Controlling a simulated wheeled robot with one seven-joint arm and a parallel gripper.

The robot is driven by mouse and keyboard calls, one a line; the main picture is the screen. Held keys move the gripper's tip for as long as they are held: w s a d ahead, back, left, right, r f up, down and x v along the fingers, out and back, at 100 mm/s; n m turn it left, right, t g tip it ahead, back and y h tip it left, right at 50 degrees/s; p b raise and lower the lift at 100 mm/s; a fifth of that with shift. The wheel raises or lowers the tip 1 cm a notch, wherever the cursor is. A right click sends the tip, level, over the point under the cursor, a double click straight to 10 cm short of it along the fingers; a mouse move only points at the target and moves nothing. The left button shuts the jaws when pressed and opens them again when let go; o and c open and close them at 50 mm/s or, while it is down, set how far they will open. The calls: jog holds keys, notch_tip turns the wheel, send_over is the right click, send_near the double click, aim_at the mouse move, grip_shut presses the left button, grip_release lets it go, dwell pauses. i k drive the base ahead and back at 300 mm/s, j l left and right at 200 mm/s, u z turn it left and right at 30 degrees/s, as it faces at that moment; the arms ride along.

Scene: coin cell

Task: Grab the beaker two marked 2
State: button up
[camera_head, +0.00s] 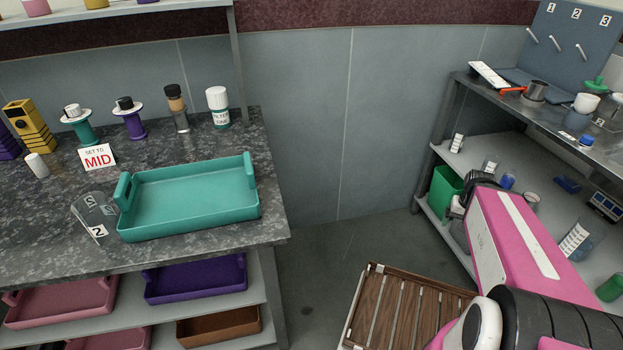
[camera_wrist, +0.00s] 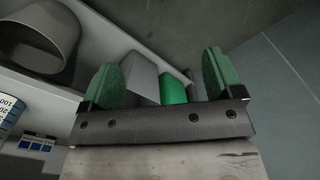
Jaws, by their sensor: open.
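A clear glass beaker with a white tag marked 2 (camera_head: 92,212) sits on the dark stone counter in the head view. It is beside the left end of the teal tray and seems tilted. My gripper shows in the wrist view (camera_wrist: 160,82), with its two green-padded fingers wide apart and nothing held between them. My pink arm reaches over the right side of the head view, far from this beaker. The beaker cannot be made out in the wrist view.
The teal tray (camera_head: 190,196) is empty. Bottles and spools stand behind it, near a MID sign (camera_head: 98,157). A metal shelf unit (camera_head: 520,115) with labware stands at right. A slatted wooden piece (camera_head: 400,310) is low between them. A grey container (camera_wrist: 40,40) is near my gripper.

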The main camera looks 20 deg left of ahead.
aim_at(93, 210)
jog(key=k+l+u, duration=0.1)
jog(key=u, duration=0.35)
jog(key=k+u, duration=0.1)
jog(key=u, duration=0.3)
jog(key=k+u, duration=0.1)
jog(key=u, duration=0.35)
jog(key=k+u, duration=0.1)
jog(key=u, duration=0.3)
jog(key=k+u, duration=0.1)
jog(key=u, duration=0.35)
jog(key=i+l+u, duration=0.15)
jog(key=u, duration=0.2)
jog(key=i+l+u, duration=0.1)
jog(key=u, duration=0.25)
jog(key=i+l+u, duration=0.1)
jog(key=u, duration=0.25)
jog(key=k+j, duration=0.1)
jog(key=i+l, duration=0.1)
jog(key=l, duration=0.15)
